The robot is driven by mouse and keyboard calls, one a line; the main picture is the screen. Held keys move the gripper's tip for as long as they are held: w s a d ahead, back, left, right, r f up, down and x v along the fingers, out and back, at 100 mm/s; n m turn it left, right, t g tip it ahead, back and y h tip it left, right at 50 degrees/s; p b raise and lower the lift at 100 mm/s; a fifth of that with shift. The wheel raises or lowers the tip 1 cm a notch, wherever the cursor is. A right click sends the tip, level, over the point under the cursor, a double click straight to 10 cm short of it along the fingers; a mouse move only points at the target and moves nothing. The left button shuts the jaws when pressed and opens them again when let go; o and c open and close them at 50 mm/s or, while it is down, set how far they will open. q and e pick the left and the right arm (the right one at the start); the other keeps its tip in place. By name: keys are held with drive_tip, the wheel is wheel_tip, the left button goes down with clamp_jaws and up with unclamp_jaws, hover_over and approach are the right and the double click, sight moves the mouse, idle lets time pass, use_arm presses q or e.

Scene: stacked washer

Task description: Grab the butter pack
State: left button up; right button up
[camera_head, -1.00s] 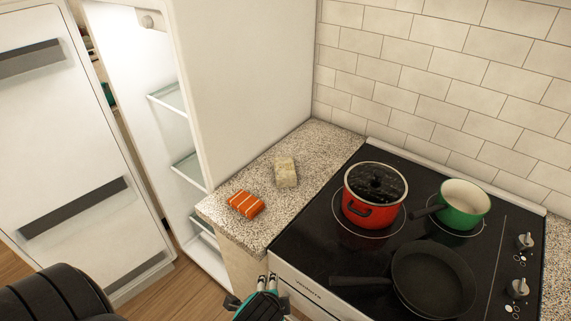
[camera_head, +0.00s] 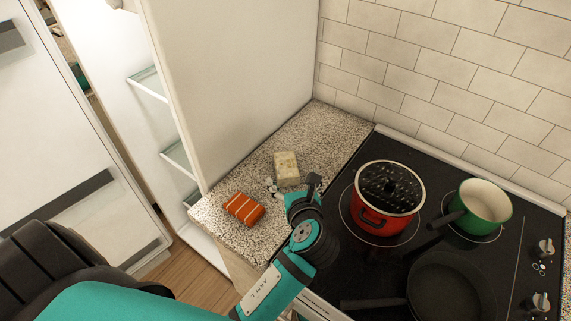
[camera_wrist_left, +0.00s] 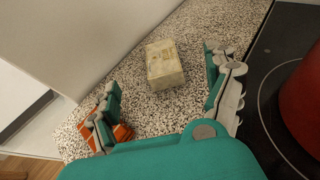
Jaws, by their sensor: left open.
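The butter pack, a pale yellowish block (camera_head: 286,168), lies on the speckled counter (camera_head: 322,135) between the fridge side and the stove. My left gripper (camera_head: 293,187) is open just in front of it, over the counter. In the left wrist view the butter pack (camera_wrist_left: 165,66) lies beyond and between the two spread fingers (camera_wrist_left: 160,85), with no finger seen touching it. An orange pack with white stripes (camera_head: 244,208) lies nearer the counter's front left edge; in the wrist view it is partly hidden behind the left finger. My right gripper is not in view.
A green pot (camera_head: 482,207) and a dark pan (camera_head: 450,288) are further right. The tall white fridge side (camera_head: 235,80) bounds the counter on the left.

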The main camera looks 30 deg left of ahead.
sight(286, 164)
use_arm(q)
drive_tip(key=x, duration=0.6)
drive_tip(key=shift+d+p, duration=0.1)
drive_tip(key=shift+p, duration=0.2)
drive_tip(key=x, duration=0.2)
drive_tip(key=shift+a+f, duration=0.2)
drive_tip(key=shift+f, duration=0.15)
drive_tip(key=x, duration=0.2)
drive_tip(key=p+x, duration=0.1)
drive_tip(key=shift+w+a+f, duration=0.15)
drive_tip(key=shift+w+f, duration=0.05)
drive_tip(key=shift+f, duration=0.2)
drive_tip(key=shift+w+a+f, duration=0.1)
drive_tip(key=shift+w+f, duration=0.05)
drive_tip(key=shift+w, duration=0.05)
drive_tip(key=shift+s, duration=0.1)
drive_tip(key=c, duration=1.4)
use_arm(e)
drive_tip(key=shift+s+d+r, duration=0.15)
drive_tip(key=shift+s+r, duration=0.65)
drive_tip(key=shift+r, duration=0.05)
